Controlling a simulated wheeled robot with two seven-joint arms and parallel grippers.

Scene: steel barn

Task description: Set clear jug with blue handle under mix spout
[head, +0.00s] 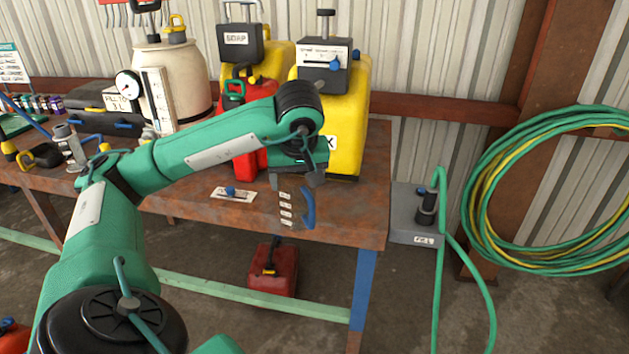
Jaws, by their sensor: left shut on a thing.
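My left gripper (298,178) points down near the front edge of the workbench. It is shut on the clear jug (286,208), whose see-through body has small white label strips and a blue handle (308,208) on its right side. The jug is in front of the yellow container (353,115), whose partly hidden label ends in X. My forearm hides part of the containers. I cannot tell whether the jug touches the bench. My right gripper is not in view.
The rusty workbench (360,208) also holds a red can (245,165), a soap container (236,40) and a cream tank (175,78) with a gauge. A white plate with a blue knob (231,193) lies left of the jug. A hose coil (480,190) hangs right.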

